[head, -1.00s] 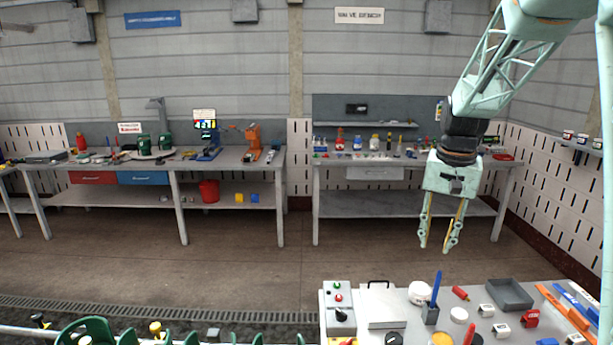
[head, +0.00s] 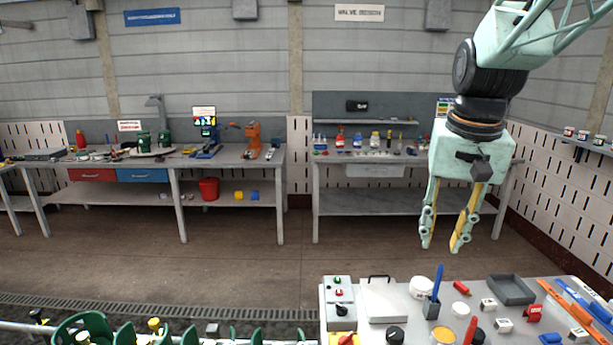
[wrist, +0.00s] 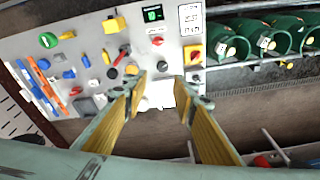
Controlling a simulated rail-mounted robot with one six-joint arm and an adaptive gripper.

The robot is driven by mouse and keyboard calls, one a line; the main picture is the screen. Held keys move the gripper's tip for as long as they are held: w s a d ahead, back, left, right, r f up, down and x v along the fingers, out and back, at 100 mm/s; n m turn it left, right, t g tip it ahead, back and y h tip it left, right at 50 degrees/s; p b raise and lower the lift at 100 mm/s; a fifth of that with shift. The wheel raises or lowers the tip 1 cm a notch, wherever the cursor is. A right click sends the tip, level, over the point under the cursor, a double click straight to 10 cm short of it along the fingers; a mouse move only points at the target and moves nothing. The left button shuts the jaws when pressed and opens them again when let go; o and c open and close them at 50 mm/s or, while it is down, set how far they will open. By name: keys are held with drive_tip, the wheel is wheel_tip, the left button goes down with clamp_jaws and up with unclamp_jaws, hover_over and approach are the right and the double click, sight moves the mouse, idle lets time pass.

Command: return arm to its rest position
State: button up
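My gripper (head: 440,246) hangs at the right of the head view, fingers pointing down, above and behind the near table (head: 402,295). Its two fingers are apart with nothing between them. In the wrist view my gripper (wrist: 165,88) also shows open and empty, its yellow-lined fingers reaching toward the table (wrist: 80,105) with small parts on it. The gripper is clear of the table and touches nothing.
Green cylinders (head: 84,330) line the conveyor at lower left. Workbenches (head: 230,157) stand along the far wall. The floor between is clear.

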drive_tip(key=s+a+f+n+t+b, duration=0.1)
drive_tip(key=s+a+b, duration=0.1)
drive_tip(key=s, duration=1.3)
drive_tip(key=s+a+f+n+b, duration=0.2)
drive_tip(key=s+a, duration=0.3)
drive_tip(key=s, duration=1)
drive_tip(key=shift+s+f+n+t+b, duration=0.2)
drive_tip(key=shift+s+n+t+b, duration=0.1)
drive_tip(key=shift+t+b, duration=0.15)
drive_tip(key=shift+w, duration=0.1)
